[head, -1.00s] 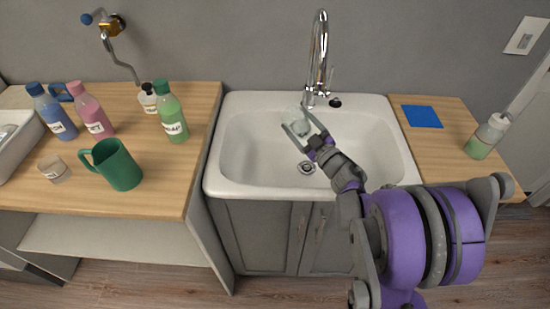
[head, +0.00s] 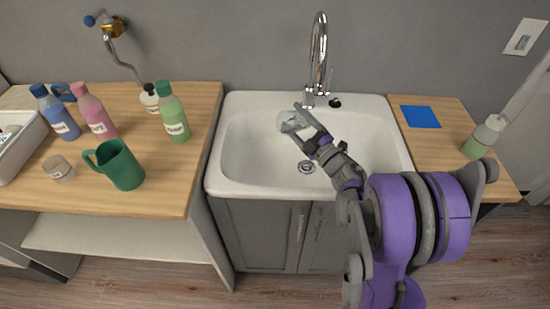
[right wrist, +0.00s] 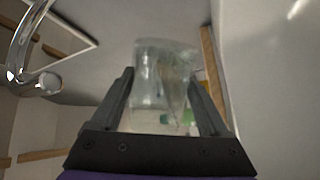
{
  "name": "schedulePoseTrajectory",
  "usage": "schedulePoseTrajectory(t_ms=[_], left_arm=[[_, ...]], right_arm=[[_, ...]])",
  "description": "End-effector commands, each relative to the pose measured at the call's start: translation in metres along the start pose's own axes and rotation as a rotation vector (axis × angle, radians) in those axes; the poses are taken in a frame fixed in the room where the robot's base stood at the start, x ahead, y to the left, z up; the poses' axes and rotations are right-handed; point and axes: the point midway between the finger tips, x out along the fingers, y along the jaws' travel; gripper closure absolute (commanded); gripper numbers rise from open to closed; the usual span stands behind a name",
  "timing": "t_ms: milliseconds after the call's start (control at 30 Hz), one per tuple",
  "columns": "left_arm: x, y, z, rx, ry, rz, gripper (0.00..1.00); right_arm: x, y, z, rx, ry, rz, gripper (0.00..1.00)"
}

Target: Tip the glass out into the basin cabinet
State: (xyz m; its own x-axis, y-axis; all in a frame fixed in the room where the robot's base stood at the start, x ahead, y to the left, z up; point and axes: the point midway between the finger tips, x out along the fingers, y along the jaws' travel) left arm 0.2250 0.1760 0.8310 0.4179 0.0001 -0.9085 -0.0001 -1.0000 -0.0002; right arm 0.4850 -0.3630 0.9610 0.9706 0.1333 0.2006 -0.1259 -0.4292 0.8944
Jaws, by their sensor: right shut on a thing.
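The clear glass (head: 286,121) is over the back part of the white basin (head: 238,184), above the grey cabinet (head: 262,232). It appears tilted, with one end toward the left. My right gripper (head: 300,126) is shut on the glass. The right wrist view shows the glass (right wrist: 163,82) between the two dark fingers of the gripper (right wrist: 165,100). I cannot tell whether any liquid is in the glass. My left gripper is not in view.
The chrome faucet (head: 318,60) rises close behind the glass. On the left wooden counter (head: 160,185) stand a green mug (head: 121,168), a small jar (head: 58,170) and several bottles. A soap bottle (head: 482,138) and blue cloth (head: 420,116) are on the right counter.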

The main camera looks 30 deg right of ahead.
Motion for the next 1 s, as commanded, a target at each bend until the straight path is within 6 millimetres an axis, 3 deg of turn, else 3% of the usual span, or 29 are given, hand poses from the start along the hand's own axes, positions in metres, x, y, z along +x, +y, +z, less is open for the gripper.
schedulePoseTrajectory(t_ms=[700,1000], left_arm=[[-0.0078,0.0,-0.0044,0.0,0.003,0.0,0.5],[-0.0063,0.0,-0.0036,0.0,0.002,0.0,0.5]], right_arm=[[0.0016,0.0065,-0.0043,-0.123,0.028,0.002,0.91],[-0.0001,-0.0005,-0.0098,-0.198,0.046,0.002,0.91]])
